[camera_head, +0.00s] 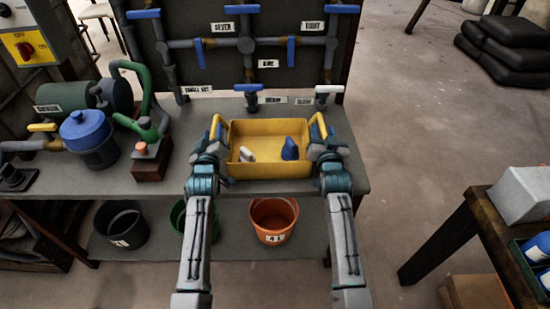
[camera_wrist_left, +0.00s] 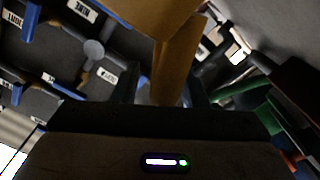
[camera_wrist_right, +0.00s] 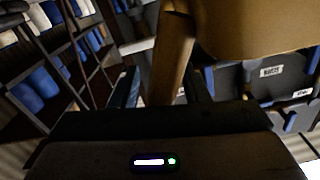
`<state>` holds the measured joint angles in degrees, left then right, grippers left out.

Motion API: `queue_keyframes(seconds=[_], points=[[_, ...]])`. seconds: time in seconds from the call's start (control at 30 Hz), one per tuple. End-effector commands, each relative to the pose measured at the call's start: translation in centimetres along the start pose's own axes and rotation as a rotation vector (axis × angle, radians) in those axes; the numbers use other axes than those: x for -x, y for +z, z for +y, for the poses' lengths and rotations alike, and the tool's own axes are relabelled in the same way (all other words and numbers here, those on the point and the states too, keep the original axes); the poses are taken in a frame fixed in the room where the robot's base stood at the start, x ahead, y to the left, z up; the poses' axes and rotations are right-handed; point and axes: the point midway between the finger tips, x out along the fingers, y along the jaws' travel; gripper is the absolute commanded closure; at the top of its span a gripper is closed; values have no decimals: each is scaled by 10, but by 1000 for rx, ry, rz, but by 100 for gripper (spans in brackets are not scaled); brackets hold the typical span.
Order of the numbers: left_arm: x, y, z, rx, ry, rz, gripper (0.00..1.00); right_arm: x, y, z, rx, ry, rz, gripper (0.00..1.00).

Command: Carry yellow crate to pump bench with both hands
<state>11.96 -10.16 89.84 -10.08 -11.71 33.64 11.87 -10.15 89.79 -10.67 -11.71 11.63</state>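The yellow crate (camera_head: 270,169) is level at the front right of the grey pump bench (camera_head: 190,179), and looks set down on its top. A white item (camera_head: 246,155) and a blue item (camera_head: 290,149) are inside. My left gripper (camera_head: 214,134) is at the crate's left handle, and my right gripper (camera_head: 323,134) is at its right handle. In the left wrist view the handle (camera_wrist_left: 173,75) stands between spread fingers, with a gap showing. In the right wrist view the other handle (camera_wrist_right: 171,55) also stands between spread fingers with a gap.
A blue-topped pump (camera_head: 86,130) and a green valve piece (camera_head: 148,130) stand left of the crate. A pipe panel (camera_head: 245,60) rises behind it. Buckets, one orange (camera_head: 273,222), stand on the lower shelf. A wooden table (camera_head: 462,225) is at right, with open floor between.

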Motion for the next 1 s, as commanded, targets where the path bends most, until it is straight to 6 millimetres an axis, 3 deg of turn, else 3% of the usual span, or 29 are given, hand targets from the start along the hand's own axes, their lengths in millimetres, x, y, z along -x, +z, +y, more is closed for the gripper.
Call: queue_keyframes(seconds=[0.27,0.7,1.0], points=[[11,1,0,1,-1,-2,60,0,0,0,-2,0,1,59],[97,1,0,2,-1,-1,60,0,0,-1,-2,-1,1,59],[120,0,0,0,0,0,60,3,0,-1,-4,0,0,59]])
